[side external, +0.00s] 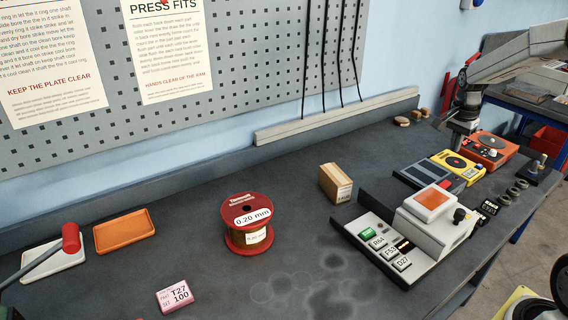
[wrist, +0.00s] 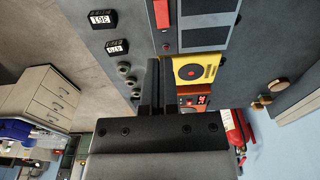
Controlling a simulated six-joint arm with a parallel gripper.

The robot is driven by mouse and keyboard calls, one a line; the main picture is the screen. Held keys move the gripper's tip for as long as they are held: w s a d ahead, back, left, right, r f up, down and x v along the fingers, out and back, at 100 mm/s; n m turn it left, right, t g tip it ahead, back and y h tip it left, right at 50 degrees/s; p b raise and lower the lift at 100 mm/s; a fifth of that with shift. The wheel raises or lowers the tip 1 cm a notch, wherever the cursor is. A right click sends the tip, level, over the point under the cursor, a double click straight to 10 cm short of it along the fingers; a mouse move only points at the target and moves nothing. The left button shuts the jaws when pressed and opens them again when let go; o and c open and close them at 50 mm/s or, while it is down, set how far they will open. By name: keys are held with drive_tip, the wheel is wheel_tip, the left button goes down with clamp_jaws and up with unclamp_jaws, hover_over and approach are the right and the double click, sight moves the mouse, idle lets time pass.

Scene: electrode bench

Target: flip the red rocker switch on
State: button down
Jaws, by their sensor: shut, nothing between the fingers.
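A red rocker-like piece (wrist: 162,14) shows at the top of the wrist view, beside dark panels. What seems to be the same red piece (side external: 445,186) is a small patch behind the grey machine in the side view, mostly hidden; its on/off position cannot be read. My gripper (side external: 461,139) is at the back right of the bench, beside the orange-red unit and apart from the red piece. In the wrist view my gripper's fingers (wrist: 154,75) are together and empty, left of the yellow unit.
The yellow unit (side external: 457,166), orange-red unit (side external: 490,149) and grey machine (side external: 438,232) with an orange top crowd the right side. Black labelled blocks (side external: 487,208) and several rings (side external: 515,190) line the front edge. A red-flanged spool (side external: 247,246) and cardboard box (side external: 335,184) stand further left.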

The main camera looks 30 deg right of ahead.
sight(447, 182)
drive_tip(key=shift+a+r, duration=0.15)
drive_tip(key=shift+r, duration=0.7)
drive_tip(key=shift+d+h, duration=0.3)
drive_tip(key=shift+d, duration=0.45)
drive_tip(key=f, duration=0.4)
drive_tip(key=d+f, duration=0.1)
drive_tip(key=f, duration=0.4)
drive_tip(key=d+f, duration=0.1)
drive_tip(key=f, duration=0.3)
drive_tip(key=shift+f, duration=0.4)
